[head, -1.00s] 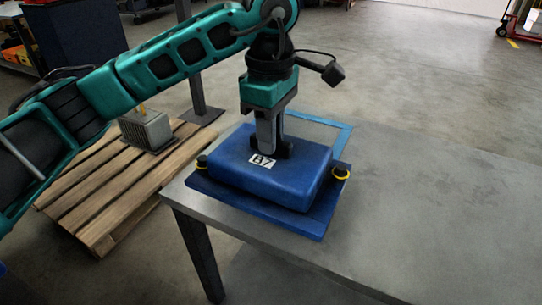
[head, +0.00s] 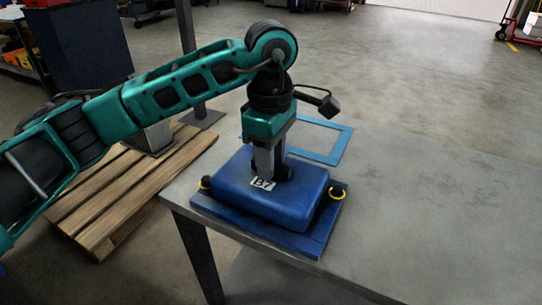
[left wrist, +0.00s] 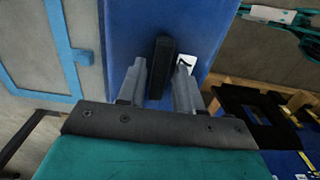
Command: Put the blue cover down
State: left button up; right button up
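The blue cover (head: 270,190) is a rounded block with a "B7" label, on a wider flat blue flange with yellow-ringed knobs at two corners. It is over the near left part of the grey table (head: 430,215), close to the front edge. I cannot tell whether its underside touches the tabletop. My left gripper (head: 270,175) points down onto the cover's middle. In the left wrist view its fingers sit on either side of a black handle (left wrist: 162,65) on the blue cover (left wrist: 120,30). My right gripper is not in view.
A light blue rectangular outline (head: 338,150) lies on the tabletop behind the cover and is partly hidden. A wooden pallet (head: 120,205) with a grey finned part (head: 155,137) stands on the floor at left. The table's right side is clear.

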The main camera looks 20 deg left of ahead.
pick_arm(q)
jog(key=shift+o, duration=0.6)
jog(key=shift+r, duration=0.1)
jog(key=shift+r, duration=0.2)
notch_tip(320, 180, up, 12)
jog(key=p, duration=0.1)
jog(key=shift+f, duration=0.15)
jog(key=shift+f, duration=0.1)
